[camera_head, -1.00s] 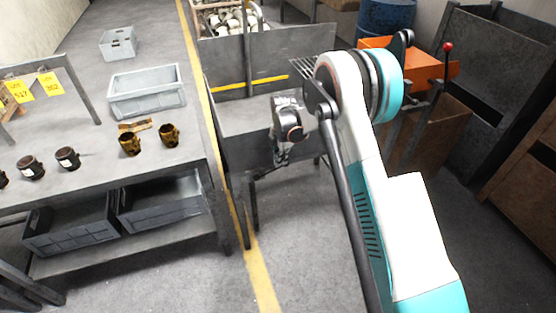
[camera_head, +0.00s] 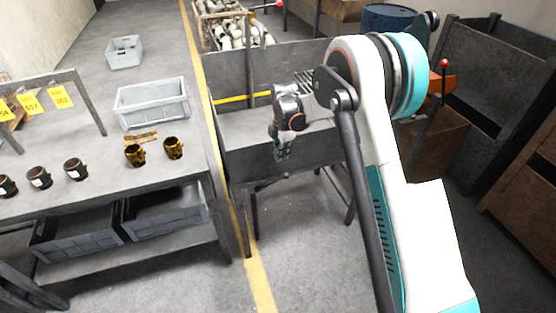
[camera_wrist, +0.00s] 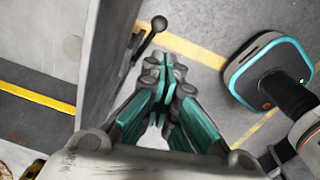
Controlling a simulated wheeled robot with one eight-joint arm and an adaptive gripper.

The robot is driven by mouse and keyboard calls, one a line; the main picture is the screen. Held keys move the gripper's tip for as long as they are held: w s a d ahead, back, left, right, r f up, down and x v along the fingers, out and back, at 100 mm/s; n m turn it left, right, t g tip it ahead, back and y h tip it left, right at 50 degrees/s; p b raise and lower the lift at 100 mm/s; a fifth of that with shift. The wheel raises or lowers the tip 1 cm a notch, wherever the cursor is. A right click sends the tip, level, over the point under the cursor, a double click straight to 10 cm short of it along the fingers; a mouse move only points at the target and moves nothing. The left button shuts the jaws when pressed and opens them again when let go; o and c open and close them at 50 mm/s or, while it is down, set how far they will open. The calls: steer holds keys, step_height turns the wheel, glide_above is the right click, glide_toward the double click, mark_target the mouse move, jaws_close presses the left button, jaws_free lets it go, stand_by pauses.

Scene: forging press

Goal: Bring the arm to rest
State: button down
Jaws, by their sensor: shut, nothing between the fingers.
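My arm is white and teal and rises from the lower right of the head view, bending over at the top. My gripper (camera_head: 281,152) hangs from its end, fingers downward, in front of a grey metal bin (camera_head: 290,150). In the wrist view my gripper (camera_wrist: 166,75) shows its teal and grey fingers closed together at the tips. Nothing is between the fingers. The bin wall lies close beside the fingers in the wrist view; I cannot tell whether they touch.
A grey workbench (camera_head: 90,205) at left bears a light grey crate (camera_head: 152,103), brown cups and two gold cups. Dark crates sit on its lower shelf. A yellow line (camera_head: 258,285) runs along the floor. A blue drum (camera_head: 388,20) and grey bins stand at the back right.

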steer(key=s+d+r+m+t, duration=0.1)
steer(key=s+d+r+m, duration=0.3)
steer(key=r, duration=0.4)
steer(key=s+d+r+m+t, duration=0.1)
steer(key=s+d+r+m, duration=0.15)
steer(key=s+r, duration=0.5)
steer(key=s+d+r+m+t, duration=0.1)
steer(key=s+d+r+m, duration=0.1)
steer(key=s+r+m, duration=0.5)
steer(key=s+d+r+m+t, duration=0.1)
steer(key=s+m, duration=0.3)
steer(key=s, duration=0.6)
steer(key=s+d+r+m+t, duration=0.1)
steer(key=s+d+m, duration=0.3)
steer(key=s, duration=0.6)
steer(key=shift+d+r+m+t, duration=0.15)
steer(key=shift+d+m+t, duration=0.05)
steer(key=shift+m+t, duration=0.65)
